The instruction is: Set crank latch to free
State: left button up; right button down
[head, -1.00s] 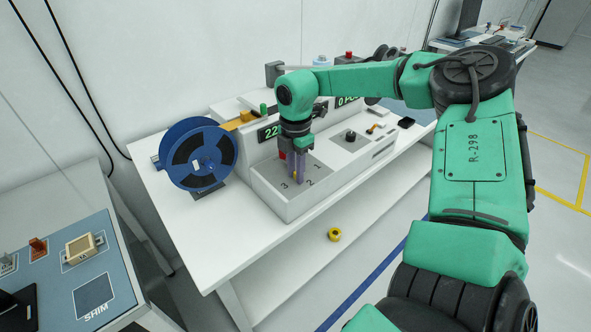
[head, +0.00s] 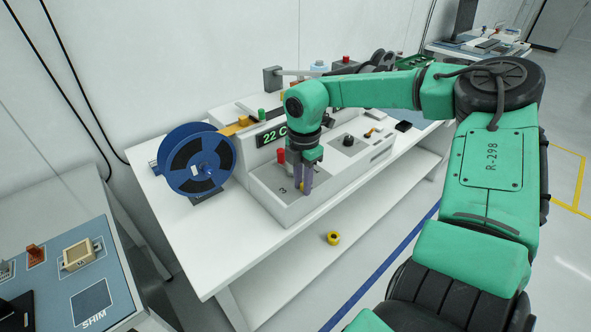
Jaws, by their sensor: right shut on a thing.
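The white test handler (head: 300,212) stands on the table, with a recessed tray whose number 3 shows near its left end. My right gripper (head: 306,188) points down into this tray, to the right of the 3. Its fingers are close together on a small yellowish part (head: 303,188), mostly hidden between them. I cannot tell if this part is the crank latch. A red upright post (head: 281,157) stands left of the gripper, apart from it. The numbers 2 and 1 are hidden by the gripper. My left gripper is out of view.
A blue reel (head: 172,169) stands at the handler's left. A black knob (head: 348,141) is on its right panel. A blue-topped bench (head: 58,297) with a shim pad is at lower left.

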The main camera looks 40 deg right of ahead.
jog(key=c, duration=0.9)
grip_release()
jog(key=shift+s, duration=0.1)
jog(key=shift+o, duration=1)
jog(key=shift+s, duration=0.2)
jog(key=shift+w+r, duration=0.15)
jog(key=shift+r, duration=0.15)
notch_tip(320, 180, up, 14)
jog(key=b, duration=0.2)
